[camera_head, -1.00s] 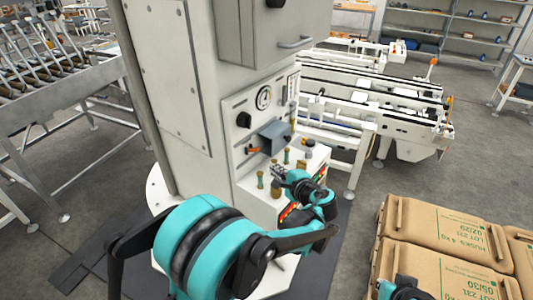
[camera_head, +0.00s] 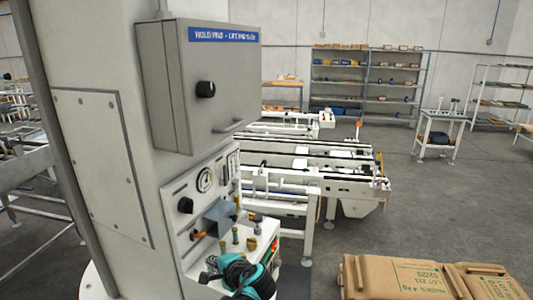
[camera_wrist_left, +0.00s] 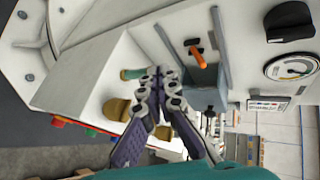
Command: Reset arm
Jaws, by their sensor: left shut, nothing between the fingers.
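My left gripper (camera_head: 208,270) is low in the head view, in front of the panel's shelf and below the brass posts (camera_head: 250,243). In the left wrist view its two fingers (camera_wrist_left: 155,76) meet at their tips, and nothing shows between them. Behind them are several brass posts (camera_wrist_left: 117,109), one with a green part. Contact with them cannot be told. The panel (camera_head: 180,214) carries a gauge (camera_head: 205,179), a black knob (camera_head: 185,205) and a blue-grey box (camera_head: 219,217) with an orange lever (camera_wrist_left: 197,56). My right gripper is not in view.
A grey cabinet (camera_head: 215,95) juts from the white column (camera_head: 90,85) above the panel. Conveyors (camera_head: 345,185) stand behind it to the right. Stacked brown sacks (camera_head: 400,275) are at bottom right. Open floor (camera_head: 450,205) lies beyond.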

